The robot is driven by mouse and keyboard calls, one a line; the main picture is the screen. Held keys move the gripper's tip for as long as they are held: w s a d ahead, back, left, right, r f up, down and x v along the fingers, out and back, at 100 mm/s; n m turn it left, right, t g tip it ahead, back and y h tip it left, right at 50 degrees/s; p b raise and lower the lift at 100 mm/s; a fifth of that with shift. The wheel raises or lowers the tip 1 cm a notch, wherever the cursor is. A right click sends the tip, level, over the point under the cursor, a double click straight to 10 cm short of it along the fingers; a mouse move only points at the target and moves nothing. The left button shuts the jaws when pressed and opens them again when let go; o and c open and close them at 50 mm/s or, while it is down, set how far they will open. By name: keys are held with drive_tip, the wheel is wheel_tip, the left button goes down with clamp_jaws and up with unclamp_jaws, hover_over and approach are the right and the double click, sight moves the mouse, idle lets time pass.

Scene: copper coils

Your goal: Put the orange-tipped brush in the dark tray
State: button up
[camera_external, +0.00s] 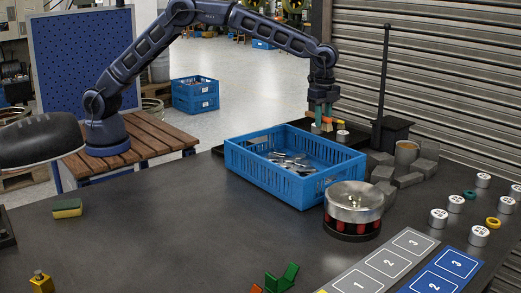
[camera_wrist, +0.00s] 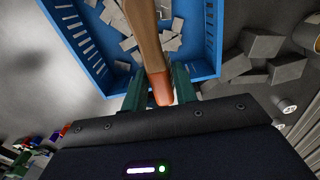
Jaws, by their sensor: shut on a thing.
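In the wrist view, the brush's orange end (camera_wrist: 161,92) lies between the green fingers of my gripper (camera_wrist: 158,82). Its wooden handle (camera_wrist: 147,38) points away over the crate. A dark, low tray (camera_external: 356,142) shows behind the crate, which hides much of it. I cannot tell from the pictures whether the brush is directly over the tray.
The blue crate (camera_external: 265,174) holds several grey pieces. To its right are a round metal-topped container (camera_external: 353,204), grey blocks (camera_external: 409,180) and a dark stand with an upright post (camera_external: 385,85). White cylinders (camera_external: 479,236) stand farther right.

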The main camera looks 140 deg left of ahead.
drive_tip(key=s+a, duration=0.8)
drive_tip(key=a, duration=0.6)
drive_tip(key=s+a, duration=0.9)
drive_tip(key=a, duration=0.4)
wheel_tip(320, 180, down, 20)
drive_tip(key=shift+a+f, duration=0.1)
drive_tip(key=shift+f, duration=0.1)
drive_tip(key=o, duration=1)
wheel_tip(320, 180, up, 12)
drive_tip(key=shift+r, duration=0.15)
